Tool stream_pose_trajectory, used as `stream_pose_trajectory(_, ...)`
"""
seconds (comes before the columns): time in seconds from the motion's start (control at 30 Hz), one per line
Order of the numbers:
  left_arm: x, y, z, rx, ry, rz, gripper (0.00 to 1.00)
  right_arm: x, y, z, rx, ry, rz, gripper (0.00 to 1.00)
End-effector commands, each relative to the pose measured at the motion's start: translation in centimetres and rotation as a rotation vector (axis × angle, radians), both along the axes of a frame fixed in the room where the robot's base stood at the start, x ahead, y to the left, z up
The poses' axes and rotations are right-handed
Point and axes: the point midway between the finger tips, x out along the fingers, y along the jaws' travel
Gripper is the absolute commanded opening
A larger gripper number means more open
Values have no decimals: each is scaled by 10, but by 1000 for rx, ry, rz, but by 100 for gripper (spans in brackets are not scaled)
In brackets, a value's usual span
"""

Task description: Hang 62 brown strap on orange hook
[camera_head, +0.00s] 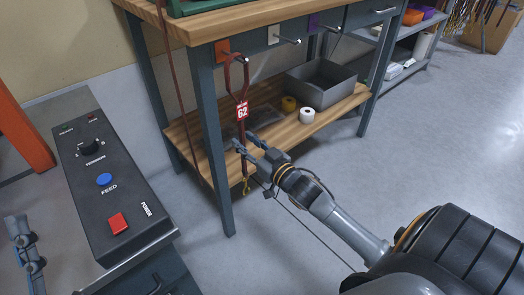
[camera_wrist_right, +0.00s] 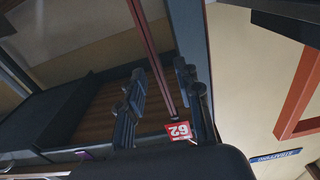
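The brown strap (camera_head: 245,82) hangs with its upper loop at the orange hook (camera_head: 223,50) under the bench top. It carries a red tag (camera_head: 242,110) marked 62, which also shows upside down in the right wrist view (camera_wrist_right: 179,130). My right gripper (camera_head: 244,146) is beside the strap, just below the tag. In the right wrist view its fingers (camera_wrist_right: 160,98) are apart, and a strap shows between them. What looks like my left gripper (camera_head: 26,248) is at the lower left edge, partly cut off.
A grey hook (camera_head: 274,35) and a purple hook (camera_head: 313,22) are to the right. A control panel (camera_head: 112,185) stands left. The floor at right is clear.

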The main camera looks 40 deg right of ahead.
Motion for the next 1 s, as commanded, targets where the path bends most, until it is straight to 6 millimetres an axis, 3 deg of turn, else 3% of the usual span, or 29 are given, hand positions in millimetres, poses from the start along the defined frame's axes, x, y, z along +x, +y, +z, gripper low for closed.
stream_pose_trajectory(0.3, 0, 0, 1, 0, -1, 1, 40, -63, -4, -2, 2, 3, 0, 34)
stream_pose_trajectory(0.5, 0, 0, 1, 1, -1, 0, 40, -89, -7, -2, 1, 1, 0, 34)
stream_pose_trajectory(1.0, 0, 0, 1, 1, -1, 0, 40, -100, -8, -1, 0, -1, 0, 34)
